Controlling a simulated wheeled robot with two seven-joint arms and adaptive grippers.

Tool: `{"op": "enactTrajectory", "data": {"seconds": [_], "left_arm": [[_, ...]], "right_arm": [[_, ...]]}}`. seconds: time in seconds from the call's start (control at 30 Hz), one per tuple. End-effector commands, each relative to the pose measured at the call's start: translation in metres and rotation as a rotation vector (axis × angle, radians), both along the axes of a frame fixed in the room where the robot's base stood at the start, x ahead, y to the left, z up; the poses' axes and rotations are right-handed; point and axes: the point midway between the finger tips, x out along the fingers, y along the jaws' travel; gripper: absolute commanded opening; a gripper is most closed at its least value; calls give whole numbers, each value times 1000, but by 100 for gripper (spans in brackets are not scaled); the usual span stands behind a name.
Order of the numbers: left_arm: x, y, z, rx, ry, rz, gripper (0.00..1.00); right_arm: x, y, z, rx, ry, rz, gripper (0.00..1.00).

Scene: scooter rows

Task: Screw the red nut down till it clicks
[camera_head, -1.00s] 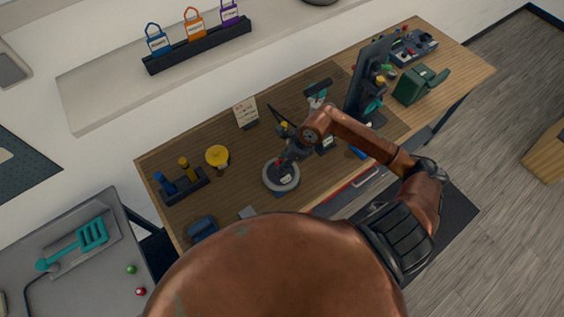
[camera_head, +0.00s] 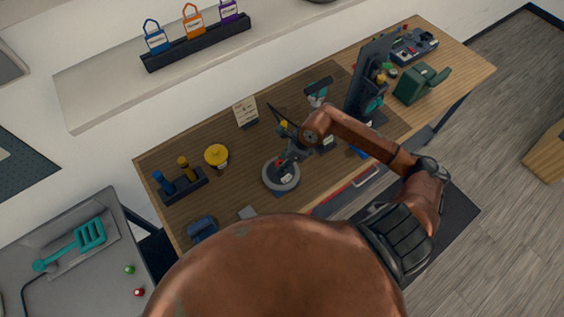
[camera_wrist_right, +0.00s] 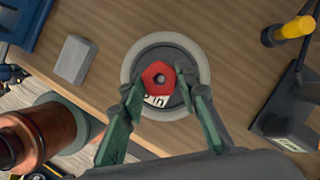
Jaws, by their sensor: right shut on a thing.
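The red nut (camera_wrist_right: 158,77) is six-sided with a dark hole. It sits near the middle of a round base with a grey rim (camera_wrist_right: 202,62) and a dark centre. A white label with dark marks lies on the base beside the nut. My right gripper (camera_wrist_right: 163,90) has its two green fingers at either side of the nut and is shut on it. In the head view the same base (camera_head: 268,182) stands on the wooden bench, with my right gripper (camera_head: 286,160) over it and a little red showing. My left gripper is not in view.
A grey block (camera_wrist_right: 73,59) lies left of the base in the wrist view. A yellow-handled tool (camera_wrist_right: 291,31) and a dark stand (camera_wrist_right: 291,100) are to the right. In the head view, a yellow round piece (camera_head: 216,155) and a dark rack (camera_head: 184,189) stand left of the base.

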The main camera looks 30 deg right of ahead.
Motion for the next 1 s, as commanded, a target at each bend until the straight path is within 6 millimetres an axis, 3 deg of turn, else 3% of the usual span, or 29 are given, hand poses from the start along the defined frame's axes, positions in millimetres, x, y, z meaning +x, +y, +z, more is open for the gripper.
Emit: {"op": "enactTrajectory", "data": {"seconds": [0.57, 0.6, 0.87, 1.0], "left_arm": [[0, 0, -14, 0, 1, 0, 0], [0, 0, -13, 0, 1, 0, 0], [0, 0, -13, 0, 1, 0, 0], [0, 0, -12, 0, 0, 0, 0]], "right_arm": [[0, 0, -14, 0, 0, 0, 11], [0, 0, -14, 0, 0, 0, 31], [0, 0, -13, 0, 0, 0, 48], [0, 0, -13, 0, 0, 0, 50]]}}
